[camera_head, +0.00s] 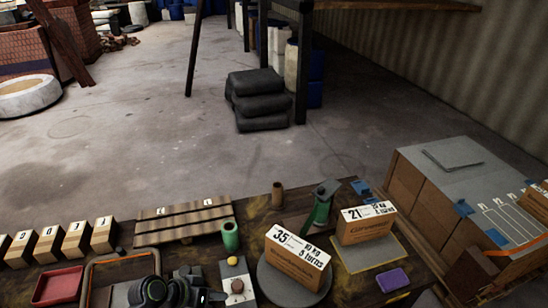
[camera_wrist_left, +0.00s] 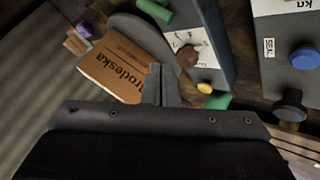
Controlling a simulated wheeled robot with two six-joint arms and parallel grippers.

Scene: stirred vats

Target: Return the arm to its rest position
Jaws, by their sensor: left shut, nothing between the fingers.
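My left arm shows at the bottom left of the head view, over the front of the dark workbench (camera_head: 255,205). Its gripper (camera_head: 214,296) is low in that view and partly cut off by the frame edge. In the left wrist view the gripper (camera_wrist_left: 161,84) has its two fingers together with nothing between them. Beyond the fingers lie a cardboard box (camera_wrist_left: 120,62), a red-brown knob (camera_wrist_left: 187,57) and a yellow knob (camera_wrist_left: 205,88) on a panel. My right gripper is not in view.
A box marked 35 (camera_head: 297,262) stands on a round plate, and a box marked 21 (camera_head: 366,225) on a mat. A green cylinder (camera_head: 230,237), a slatted wooden rack (camera_head: 185,219), a red tray (camera_head: 58,284) and several marked blocks (camera_head: 76,240) are near the arm. Open floor lies beyond.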

